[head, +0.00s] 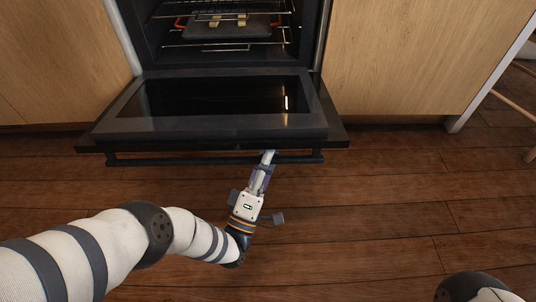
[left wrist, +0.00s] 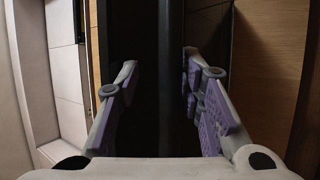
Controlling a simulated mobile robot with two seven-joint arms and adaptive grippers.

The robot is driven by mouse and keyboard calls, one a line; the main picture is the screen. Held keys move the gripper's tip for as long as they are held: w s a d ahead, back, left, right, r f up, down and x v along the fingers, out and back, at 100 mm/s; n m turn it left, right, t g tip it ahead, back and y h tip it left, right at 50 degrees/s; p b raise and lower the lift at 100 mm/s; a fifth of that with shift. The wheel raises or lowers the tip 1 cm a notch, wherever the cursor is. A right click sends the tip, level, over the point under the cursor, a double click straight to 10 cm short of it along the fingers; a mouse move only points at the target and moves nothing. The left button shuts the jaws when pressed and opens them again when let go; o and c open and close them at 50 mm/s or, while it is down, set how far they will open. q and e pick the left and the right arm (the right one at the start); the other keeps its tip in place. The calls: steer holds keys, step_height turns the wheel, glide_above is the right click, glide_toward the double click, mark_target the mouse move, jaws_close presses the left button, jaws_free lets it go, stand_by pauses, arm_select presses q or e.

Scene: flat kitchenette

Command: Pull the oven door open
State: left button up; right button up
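The oven door (head: 218,127) is lowered to about level, with the oven cavity open behind it. Its dark bar handle (head: 205,159) runs along the front edge, under the door. My left gripper (head: 268,156) is at the right part of the handle, its tips partly hidden by the door edge. In the left wrist view its fingers (left wrist: 160,70) are spread apart. The dark handle bar (left wrist: 170,100) shows between them, nearer the right finger, with a gap to the left finger. My right gripper is out of view.
Inside the oven (head: 220,52) are wire racks and a dark tray (head: 230,27) with small yellowish pieces on it. Wooden cabinet fronts (head: 400,60) stand on both sides. The wooden floor (head: 380,210) before the door is clear. Wooden furniture legs (head: 515,105) show at the right edge.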

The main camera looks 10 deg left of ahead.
arm_select(q)
steer(key=v, duration=1.1)
steer(key=shift+s, duration=0.25)
steer(key=shift+a, duration=0.1)
